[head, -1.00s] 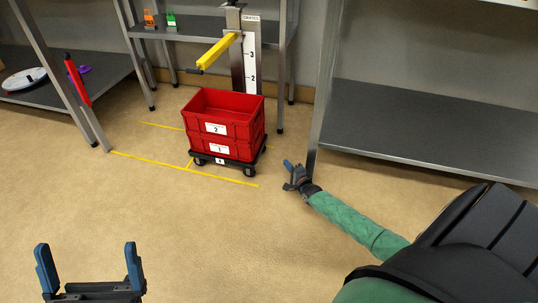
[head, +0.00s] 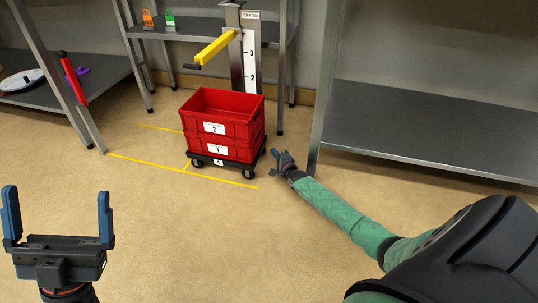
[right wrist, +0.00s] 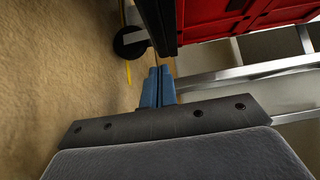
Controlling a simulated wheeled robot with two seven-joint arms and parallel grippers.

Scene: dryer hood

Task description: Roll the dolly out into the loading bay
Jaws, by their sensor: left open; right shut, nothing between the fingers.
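The dolly (head: 206,161) is a low black platform on dark wheels, standing on the floor in the head view. Two red crates (head: 240,130), labelled 2 above and 1 below, are stacked on it. My right gripper (head: 276,154) is shut and empty, just right of the dolly's right front corner. In the right wrist view its blue fingertips (right wrist: 159,72) are together close to the dolly's dark edge (right wrist: 157,22) and a wheel (right wrist: 130,43); I cannot tell whether they touch. My left gripper (head: 57,230) is open and empty at the lower left, away from the dolly.
Yellow floor lines (head: 190,174) run beside and in front of the dolly. A post with a yellow arm (head: 215,48) and a number scale stands behind it. A grey shelf (head: 430,130) is on the right, another shelf (head: 110,72) on the left. The front floor is clear.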

